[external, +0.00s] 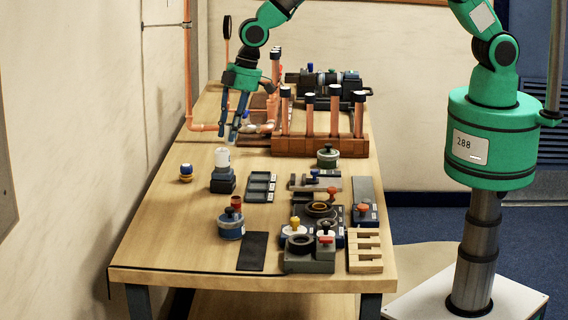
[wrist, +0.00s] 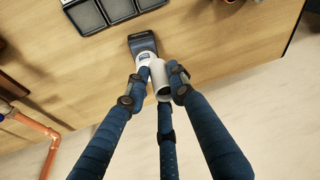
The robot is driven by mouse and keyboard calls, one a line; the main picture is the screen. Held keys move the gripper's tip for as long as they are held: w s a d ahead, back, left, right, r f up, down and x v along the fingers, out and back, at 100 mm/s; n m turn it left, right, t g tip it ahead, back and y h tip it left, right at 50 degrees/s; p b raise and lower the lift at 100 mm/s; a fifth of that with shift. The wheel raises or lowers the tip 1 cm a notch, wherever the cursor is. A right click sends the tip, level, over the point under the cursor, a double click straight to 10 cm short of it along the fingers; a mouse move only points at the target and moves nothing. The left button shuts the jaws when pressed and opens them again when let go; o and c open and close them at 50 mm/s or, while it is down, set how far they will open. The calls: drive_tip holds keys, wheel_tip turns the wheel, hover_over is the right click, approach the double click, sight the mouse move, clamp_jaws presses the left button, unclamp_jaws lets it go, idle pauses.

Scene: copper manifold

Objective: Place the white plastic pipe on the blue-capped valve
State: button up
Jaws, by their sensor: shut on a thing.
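My gripper (wrist: 156,92) has its blue fingers closed around a short, hollow white pipe (wrist: 161,78) in the wrist view. In the external view my gripper (external: 230,136) points down over the far left part of the table, and I cannot clearly make out the pipe there. Beneath it a white cylinder (external: 222,158) sits upright on a dark blue stand (external: 223,182); in the wrist view this stand (wrist: 143,42) lies just beyond the held pipe. A small blue-capped brass piece (external: 186,171), which looks like the valve, stands left of the stand.
A dark compartment tray (external: 261,187) lies right of the stand. A wooden rack with upright copper pipes (external: 318,146) stands behind. Several blocks and knobbed fittings fill the right half, with a blue jar (external: 231,224) in front. The table's left strip is mostly clear.

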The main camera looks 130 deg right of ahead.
drive_tip(key=s+d+p, duration=0.2)
drive_tip(key=s+d, duration=0.5)
drive_tip(key=s, duration=0.1)
drive_tip(key=shift+s+a+f, duration=0.1)
drive_tip(key=shift+f, duration=1.1)
drive_tip(key=shift+s+f, duration=0.1)
drive_tip(key=shift+f, duration=1.05)
drive_tip(key=shift+w, duration=0.1)
drive_tip(key=p, duration=0.3)
hover_over(184, 165)
drive_tip(key=s, duration=0.1)
drive_tip(key=shift+a+f, duration=0.15)
drive_tip(key=shift+f, duration=0.6)
drive_tip(key=shift+f, duration=0.1)
drive_tip(key=shift+f+p, duration=0.45)
drive_tip(key=shift+f, duration=1.2)
drive_tip(key=shift+f, duration=0.2)
